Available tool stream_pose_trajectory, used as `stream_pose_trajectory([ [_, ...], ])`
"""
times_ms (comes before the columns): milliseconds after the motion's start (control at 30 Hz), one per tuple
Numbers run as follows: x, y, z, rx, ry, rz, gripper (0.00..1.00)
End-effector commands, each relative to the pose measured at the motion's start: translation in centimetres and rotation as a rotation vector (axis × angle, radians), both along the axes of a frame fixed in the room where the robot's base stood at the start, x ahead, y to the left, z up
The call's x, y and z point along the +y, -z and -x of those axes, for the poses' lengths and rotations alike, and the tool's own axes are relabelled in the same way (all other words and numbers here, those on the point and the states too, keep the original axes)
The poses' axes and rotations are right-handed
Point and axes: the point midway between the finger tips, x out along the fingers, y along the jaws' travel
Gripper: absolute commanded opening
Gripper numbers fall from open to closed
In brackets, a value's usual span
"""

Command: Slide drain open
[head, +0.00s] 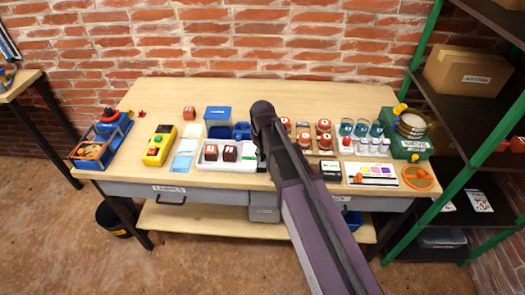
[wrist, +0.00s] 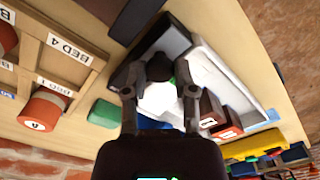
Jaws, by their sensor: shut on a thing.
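No part that I can clearly name as the drain shows; my arm hides part of the table. In the wrist view my gripper (wrist: 160,78) has its fingers apart, with a white piece (wrist: 158,102) between them, and it is shut on that piece. A small green patch shows near the fingertips. The white tray (wrist: 217,72) lies beside the right finger, with dark red blocks (wrist: 212,112) in it. In the head view my gripper (head: 265,155) is at the right end of the white tray (head: 213,165); its fingers are hidden there.
A wooden rack with orange-red jars (head: 324,125) stands right of my arm. A yellow device (head: 160,145) and a blue caddy (head: 103,140) are at the left. Glasses (head: 361,128) and a green case (head: 406,146) are at the right.

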Motion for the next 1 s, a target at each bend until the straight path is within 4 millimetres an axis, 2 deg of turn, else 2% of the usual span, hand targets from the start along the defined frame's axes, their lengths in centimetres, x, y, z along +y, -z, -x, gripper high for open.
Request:
stream_pose_trajectory([
  [33,-0.01,0.02,0.48,0.005,0.000,-0.001,0.00],
  [267,0.00,0.03,0.55,0.010,0.000,0.000,0.00],
  [300,0.01,0.03,0.59,0.011,0.000,0.000,0.44],
  [400,0.00,0.03,0.57,0.010,0.000,0.000,0.70],
  [1000,-0.01,0.01,0.18,0.006,0.001,0.000,0.70],
])
